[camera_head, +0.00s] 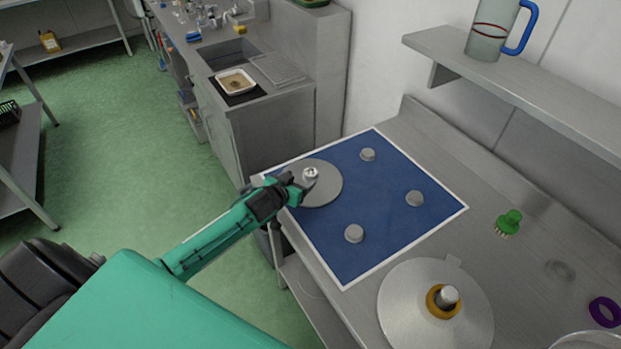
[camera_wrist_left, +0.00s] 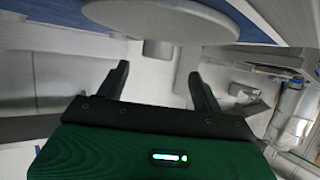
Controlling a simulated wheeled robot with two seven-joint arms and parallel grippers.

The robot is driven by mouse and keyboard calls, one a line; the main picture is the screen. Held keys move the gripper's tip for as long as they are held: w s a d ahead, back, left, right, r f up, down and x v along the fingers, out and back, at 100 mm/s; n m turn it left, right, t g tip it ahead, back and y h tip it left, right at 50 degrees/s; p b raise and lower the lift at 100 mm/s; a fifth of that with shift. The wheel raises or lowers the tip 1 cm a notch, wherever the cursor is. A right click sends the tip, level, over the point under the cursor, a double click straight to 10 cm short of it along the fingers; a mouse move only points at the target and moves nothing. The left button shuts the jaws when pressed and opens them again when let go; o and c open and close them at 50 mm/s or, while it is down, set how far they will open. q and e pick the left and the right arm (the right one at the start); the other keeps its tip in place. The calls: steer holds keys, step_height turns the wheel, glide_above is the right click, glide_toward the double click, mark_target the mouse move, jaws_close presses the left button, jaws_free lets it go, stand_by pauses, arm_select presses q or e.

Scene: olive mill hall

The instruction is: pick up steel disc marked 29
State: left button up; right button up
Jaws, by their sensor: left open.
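A grey round disc (camera_head: 329,185) with a small knob (camera_head: 310,173) lies at the far left part of a blue mat; no number is readable on it. My left gripper (camera_head: 303,183) is open at the disc's left side, its fingers close to the knob. In the left wrist view the disc (camera_wrist_left: 160,18) fills the top edge, and a short grey knob (camera_wrist_left: 158,48) shows just beyond the gap between my open left fingers (camera_wrist_left: 158,72). I cannot tell whether a finger touches it. My right gripper is not in view.
The blue mat (camera_head: 340,255) also bears three small grey knobs. A larger steel disc (camera_head: 405,300) with a yellow ring, a green brush (camera_head: 509,222) and a purple ring (camera_head: 604,312) are on the steel counter. A shelf (camera_head: 545,92) with a jug (camera_head: 491,32) overhangs the back.

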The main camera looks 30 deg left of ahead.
mark_target(310, 173)
arm_select(q)
steer(key=shift+w+p, duration=0.3)
steer(key=shift+w, duration=0.1)
steer(key=x, duration=0.1)
steer(key=p+x, duration=0.1)
steer(key=x, duration=0.2)
steer(key=shift+s+d, duration=0.1)
steer(key=shift+d, duration=0.15)
steer(key=shift+w+f+p, duration=0.25)
steer(key=shift+w+p, duration=0.05)
steer(key=shift+w, duration=0.05)
steer(key=shift+c, duration=0.2)
steer(key=c, duration=1.1)
steer(key=shift+c, duration=1.1)
steer(key=shift+r, duration=0.1)
